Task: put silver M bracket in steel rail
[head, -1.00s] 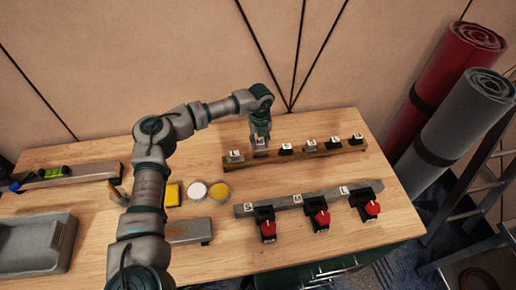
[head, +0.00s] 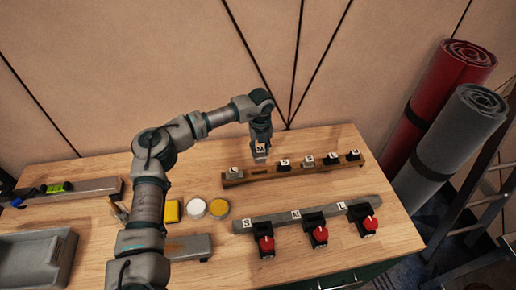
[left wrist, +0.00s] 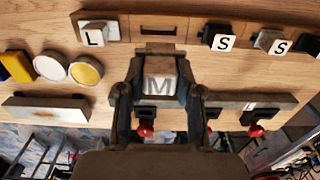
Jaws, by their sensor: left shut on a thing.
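My left gripper (head: 260,146) is shut on the silver M bracket (left wrist: 160,76) and holds it up in the air, close above the wooden rail (head: 318,168). The M on its face shows in the left wrist view. The steel rail (head: 271,222) lies nearer the front of the table, with marks S, M and L from left to right. Below each mark is a black clamp with a red knob; the middle clamp (head: 318,222) is by the M mark. In the wrist view my gripper hides part of the steel rail. My right gripper is not in view.
The wooden rail holds several other silver and black brackets, with an empty slot (left wrist: 158,31) beside the silver L bracket (left wrist: 95,35). Yellow and white pieces and a grey block (head: 188,246) lie left of the steel rail. A grey tray (head: 35,262) stands front left.

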